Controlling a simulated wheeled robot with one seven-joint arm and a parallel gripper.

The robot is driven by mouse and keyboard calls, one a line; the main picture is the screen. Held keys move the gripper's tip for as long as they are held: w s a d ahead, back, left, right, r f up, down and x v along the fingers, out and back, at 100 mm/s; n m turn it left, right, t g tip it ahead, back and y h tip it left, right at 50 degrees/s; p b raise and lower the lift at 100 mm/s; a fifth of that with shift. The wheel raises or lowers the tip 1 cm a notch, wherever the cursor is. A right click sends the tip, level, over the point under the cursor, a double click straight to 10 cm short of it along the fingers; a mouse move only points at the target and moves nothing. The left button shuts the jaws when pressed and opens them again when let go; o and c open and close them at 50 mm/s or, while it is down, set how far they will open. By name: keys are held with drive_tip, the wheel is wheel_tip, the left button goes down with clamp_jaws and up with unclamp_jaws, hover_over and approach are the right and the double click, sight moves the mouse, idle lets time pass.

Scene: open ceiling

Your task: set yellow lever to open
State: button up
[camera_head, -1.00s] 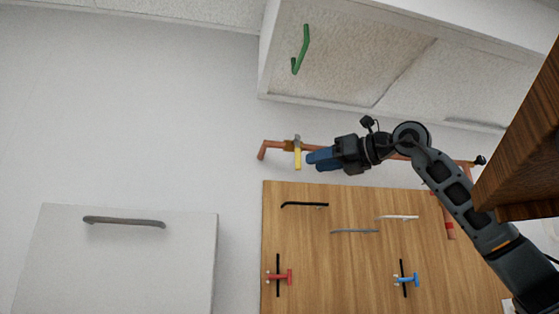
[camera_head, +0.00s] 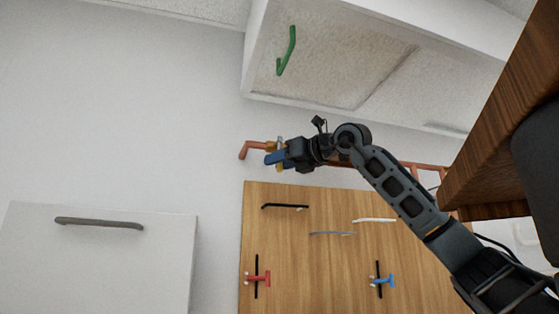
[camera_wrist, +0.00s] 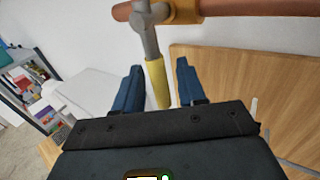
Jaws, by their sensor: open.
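The yellow lever (camera_wrist: 157,84) hangs on a grey stem from a brass valve fitting (camera_wrist: 184,11) on a copper pipe. In the wrist view it points down and lies between the two blue fingers of my gripper (camera_wrist: 158,88), which is open. I cannot tell whether either finger touches it. In the head view my gripper (camera_head: 268,160) is at the valve near the pipe's left end, and the fingers mostly hide the lever.
The copper pipe (camera_head: 248,149) runs along the wall above a wooden board (camera_head: 330,265) with several handles, a red valve (camera_head: 258,279) and a blue valve (camera_head: 382,281). A green handle (camera_head: 286,52) is on the ceiling panel. A grey cabinet (camera_head: 95,265) stands at left.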

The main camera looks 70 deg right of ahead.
clamp_jaws()
idle(0.3)
idle(0.3)
